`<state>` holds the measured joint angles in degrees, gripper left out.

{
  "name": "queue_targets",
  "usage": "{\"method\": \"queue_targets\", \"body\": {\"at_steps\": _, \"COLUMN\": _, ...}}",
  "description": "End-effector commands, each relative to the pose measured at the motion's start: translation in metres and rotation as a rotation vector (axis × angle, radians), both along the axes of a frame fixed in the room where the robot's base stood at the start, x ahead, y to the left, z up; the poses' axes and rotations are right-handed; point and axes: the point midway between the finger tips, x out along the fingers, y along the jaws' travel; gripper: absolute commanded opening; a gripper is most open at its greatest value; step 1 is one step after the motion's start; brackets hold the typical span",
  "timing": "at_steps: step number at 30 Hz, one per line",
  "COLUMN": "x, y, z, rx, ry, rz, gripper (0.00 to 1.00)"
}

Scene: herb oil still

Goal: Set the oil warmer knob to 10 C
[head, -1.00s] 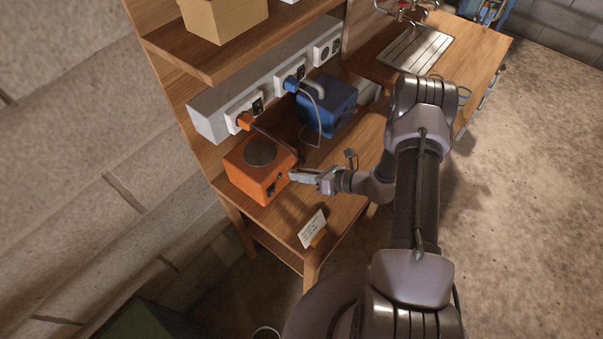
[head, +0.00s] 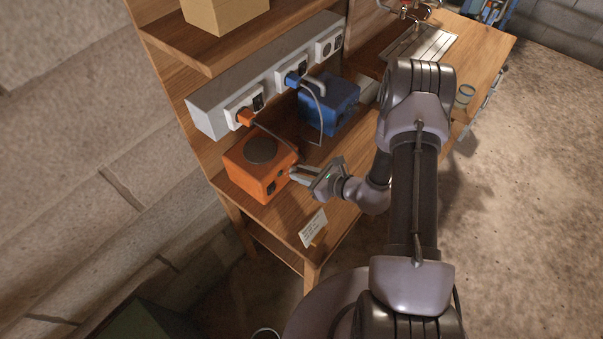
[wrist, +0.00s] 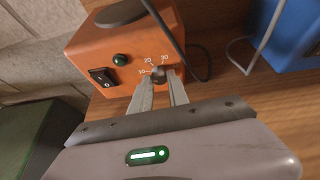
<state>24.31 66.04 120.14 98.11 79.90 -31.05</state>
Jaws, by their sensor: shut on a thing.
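The oil warmer is an orange box (head: 243,176) with a dark round plate on top; it also fills the upper middle of the wrist view (wrist: 90,48). Its small dark knob (wrist: 158,73) sits on the front face, under printed marks 10, 20 and 30 running left to right. My gripper (head: 291,173) reaches the box's front from the right. In the wrist view its two fingers (wrist: 160,78) are closed on the knob, one on each side. The fingers partly hide the knob, and I cannot tell which mark it points to.
A black rocker switch (wrist: 102,77) and a green lamp (wrist: 121,60) are left of the knob. A dark cable runs from the box to the socket strip (head: 210,118). A blue box (head: 335,103) stands behind, and a small card (head: 313,228) stands at the shelf's front edge.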

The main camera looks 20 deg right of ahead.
Motion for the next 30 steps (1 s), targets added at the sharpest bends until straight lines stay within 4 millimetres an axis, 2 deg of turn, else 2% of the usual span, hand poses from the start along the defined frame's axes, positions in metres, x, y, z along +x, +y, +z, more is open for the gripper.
{"method": "queue_targets", "body": {"at_steps": 10, "x": 0.0, "y": 0.0, "z": 0.0, "rx": -0.001, "ry": -0.001, "rz": 0.001, "gripper": 0.0}}
{"method": "queue_targets", "body": {"at_steps": 11, "x": 0.0, "y": 0.0, "z": 0.0, "rx": -0.001, "ry": -0.001, "rz": 0.002, "gripper": 0.23}}
{"method": "queue_targets", "body": {"at_steps": 14, "x": 0.0, "y": 0.0, "z": 0.0, "rx": -0.001, "ry": -0.001, "rz": 0.001, "gripper": 0.42}}
{"method": "queue_targets", "body": {"at_steps": 25, "x": -0.003, "y": -0.003, "z": 0.003, "rx": -0.001, "ry": -0.001, "rz": 0.0, "gripper": 0.42}}
{"method": "queue_targets", "body": {"at_steps": 30, "x": -0.03, "y": -0.025, "z": 0.021, "rx": 0.0, "ry": 0.001, "rz": -0.006, "gripper": 0.42}}
